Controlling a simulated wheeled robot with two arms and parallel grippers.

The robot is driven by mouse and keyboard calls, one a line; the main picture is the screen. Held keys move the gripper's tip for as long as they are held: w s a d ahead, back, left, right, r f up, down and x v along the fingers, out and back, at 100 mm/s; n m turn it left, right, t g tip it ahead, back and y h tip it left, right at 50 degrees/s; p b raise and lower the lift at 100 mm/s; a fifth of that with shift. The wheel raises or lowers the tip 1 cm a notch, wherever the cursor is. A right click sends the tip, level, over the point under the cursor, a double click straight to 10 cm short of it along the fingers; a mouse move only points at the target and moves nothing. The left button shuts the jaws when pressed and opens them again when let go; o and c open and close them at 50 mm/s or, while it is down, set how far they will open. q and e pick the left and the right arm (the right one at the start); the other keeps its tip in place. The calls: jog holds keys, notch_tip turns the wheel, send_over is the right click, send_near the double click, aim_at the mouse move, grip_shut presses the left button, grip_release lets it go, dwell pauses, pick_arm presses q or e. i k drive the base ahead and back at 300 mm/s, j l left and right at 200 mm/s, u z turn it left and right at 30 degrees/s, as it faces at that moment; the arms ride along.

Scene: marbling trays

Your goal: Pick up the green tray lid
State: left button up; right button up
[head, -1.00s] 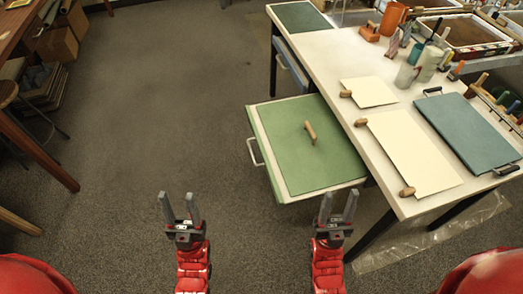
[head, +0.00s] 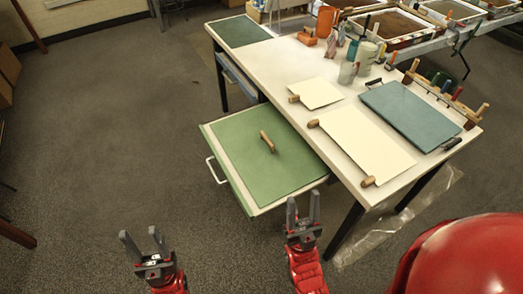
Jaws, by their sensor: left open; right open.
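The green tray lid (head: 240,163) is a flat green panel with a wooden handle (head: 267,142) standing up near its middle. It lies on a pulled-out drawer (head: 209,133) with a pale rim and a metal pull (head: 215,171) at its left side. My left gripper (head: 143,238) is open and empty over the floor, below and left of the drawer. My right gripper (head: 302,209) is open and empty just below the drawer's near right corner. Neither gripper appears to touch the lid.
The white table (head: 270,75) right of the drawer carries cream sheets (head: 365,150), a blue-green board (head: 411,113), jars and tools. A dark green mat (head: 239,31) lies at its far left corner. Filled trays (head: 391,25) stand behind. The floor (head: 110,140) at left is clear.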

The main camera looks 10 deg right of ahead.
aim_at(272, 159)
jog(key=z, duration=1.55)
jog(key=u, duration=1.1)
jog(key=i+j+u, duration=0.15)
jog(key=i, duration=0.15)
jog(key=i+j+u, duration=0.15)
jog(key=i, duration=0.2)
